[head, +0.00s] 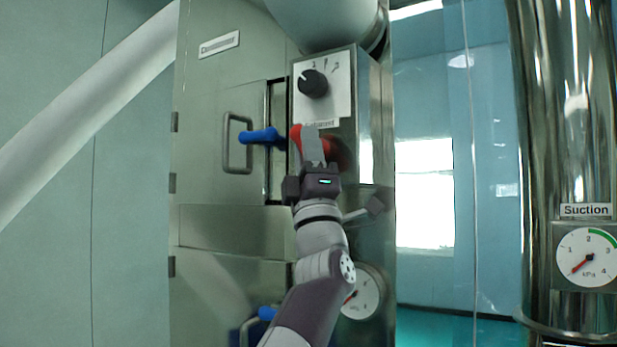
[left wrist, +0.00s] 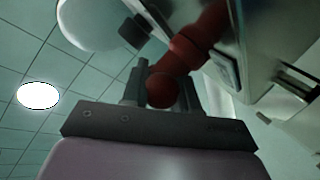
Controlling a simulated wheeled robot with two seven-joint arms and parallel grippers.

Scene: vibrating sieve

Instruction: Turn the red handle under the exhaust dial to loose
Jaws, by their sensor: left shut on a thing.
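The red handle (head: 297,138) sits on the steel cabinet's front, just below the exhaust dial (head: 313,83). The dial is a black knob on a white plate with an "Exhaust" label under it. My left gripper (head: 314,150) is at the red handle and covers part of it in the head view. In the left wrist view the red handle (left wrist: 190,50) runs up and to the right from between the fingers, its round end low between them. My left gripper (left wrist: 160,85) is shut on it. My right gripper is not in view.
A blue handle (head: 262,137) and a metal door pull (head: 236,143) are just left of the red handle. A gauge (head: 362,293) is below, partly behind my arm. A steel suction column (head: 567,110) with its gauge (head: 587,257) stands at the right.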

